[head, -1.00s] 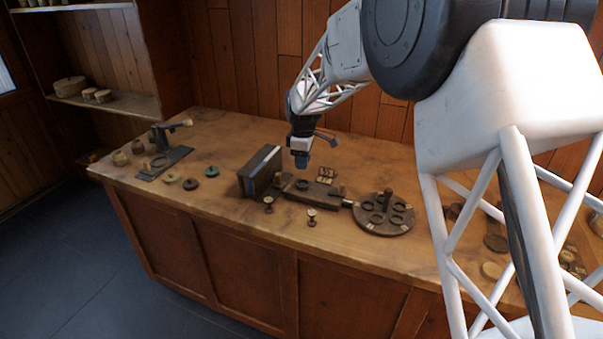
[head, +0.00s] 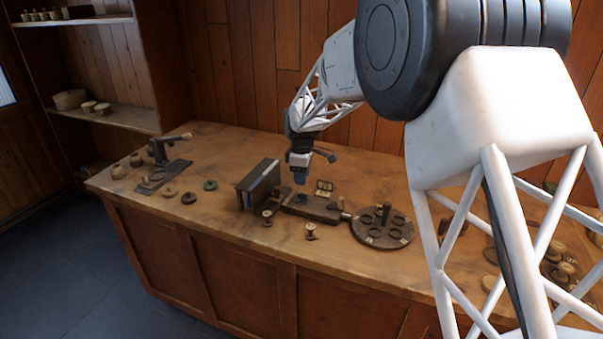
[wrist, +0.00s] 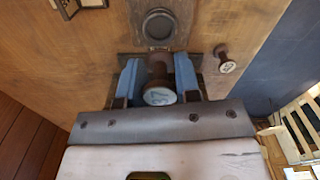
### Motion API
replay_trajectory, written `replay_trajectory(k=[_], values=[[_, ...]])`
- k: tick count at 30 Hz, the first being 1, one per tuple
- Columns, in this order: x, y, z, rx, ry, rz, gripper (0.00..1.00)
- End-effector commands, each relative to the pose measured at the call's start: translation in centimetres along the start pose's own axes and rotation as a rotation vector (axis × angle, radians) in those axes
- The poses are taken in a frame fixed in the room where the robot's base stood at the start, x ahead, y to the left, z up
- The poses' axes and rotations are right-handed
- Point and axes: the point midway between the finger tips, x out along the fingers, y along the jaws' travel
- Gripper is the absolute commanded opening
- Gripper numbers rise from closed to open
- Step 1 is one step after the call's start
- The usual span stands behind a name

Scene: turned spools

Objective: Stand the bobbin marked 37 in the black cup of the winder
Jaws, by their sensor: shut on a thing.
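The bobbin marked 37 (wrist: 160,95) is dark wood with a pale numbered end facing the wrist camera. My gripper (wrist: 158,78) has its blue fingers shut on either side of it; the gripper also shows in the head view (head: 300,178), low over the dark wooden base (head: 320,211). In the wrist view a round black cup (wrist: 158,26) lies on that base, just beyond the bobbin and apart from it. In the head view my gripper hides the bobbin.
A loose numbered bobbin (head: 310,231) stands in front of the base, another (head: 267,217) to its left. An upright dark panel (head: 257,184) rises at the left. A round holder (head: 383,228) with rings is at the right. A second stand (head: 160,172) is far left.

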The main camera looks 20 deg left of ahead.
Motion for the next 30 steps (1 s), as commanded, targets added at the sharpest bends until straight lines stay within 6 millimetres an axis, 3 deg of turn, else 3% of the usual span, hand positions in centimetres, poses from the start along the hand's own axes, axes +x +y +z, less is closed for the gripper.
replay_trajectory(k=[18, 30], values=[[4.1, 0.0, 0.0, 0.0, 0.0, 0.0, 0.09], [5.1, 0.0, 0.0, 0.0, 0.0, 0.0, 0.09]])
